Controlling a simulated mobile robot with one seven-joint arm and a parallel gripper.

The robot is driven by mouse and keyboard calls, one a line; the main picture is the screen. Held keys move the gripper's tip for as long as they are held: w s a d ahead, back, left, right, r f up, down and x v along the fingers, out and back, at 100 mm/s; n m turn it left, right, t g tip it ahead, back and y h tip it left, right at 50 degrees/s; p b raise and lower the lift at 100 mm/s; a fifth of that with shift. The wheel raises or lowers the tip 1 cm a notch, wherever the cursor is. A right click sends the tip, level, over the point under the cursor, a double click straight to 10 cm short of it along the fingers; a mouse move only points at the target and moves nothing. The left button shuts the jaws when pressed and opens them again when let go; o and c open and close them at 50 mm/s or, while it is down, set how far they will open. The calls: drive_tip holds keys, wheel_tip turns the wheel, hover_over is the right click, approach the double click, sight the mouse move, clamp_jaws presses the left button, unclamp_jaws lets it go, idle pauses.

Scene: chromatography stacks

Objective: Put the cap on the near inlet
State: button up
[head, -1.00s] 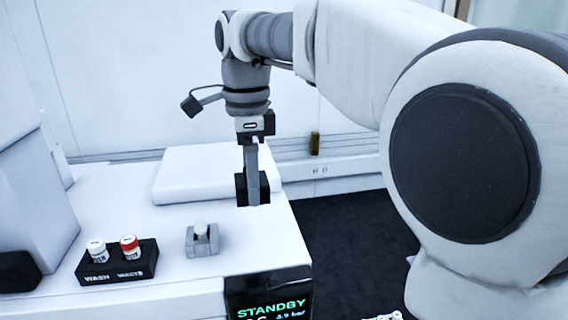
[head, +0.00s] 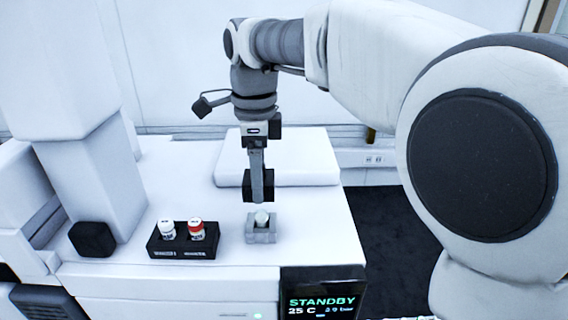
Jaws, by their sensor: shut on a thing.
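My gripper (head: 258,200) points straight down over the white bench top, just above and behind a small grey block (head: 262,236) in the picture. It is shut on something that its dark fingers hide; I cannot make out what. The grey block has a pale rounded knob (head: 262,217) standing in it, and a small gap shows between my fingertips and the knob. I cannot pick out the near inlet or a separate loose cap for certain.
A black rack (head: 183,246) with a white-capped and a red-capped bottle (head: 196,230) stands left of the grey block. A white tower (head: 90,180) rises at the left. A flat white slab (head: 300,160) lies behind my gripper. A STANDBY screen (head: 322,300) faces front.

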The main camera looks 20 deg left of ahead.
sight(261, 212)
drive_tip(key=shift+f+b, duration=2.9)
drive_tip(key=shift+f, duration=0.45)
drive_tip(key=shift+p, duration=0.5)
drive_tip(key=shift+f, duration=0.15)
drive_tip(key=o, duration=1.3)
drive_tip(key=shift+o, duration=0.2)
drive_tip(key=shift+p, duration=0.3)
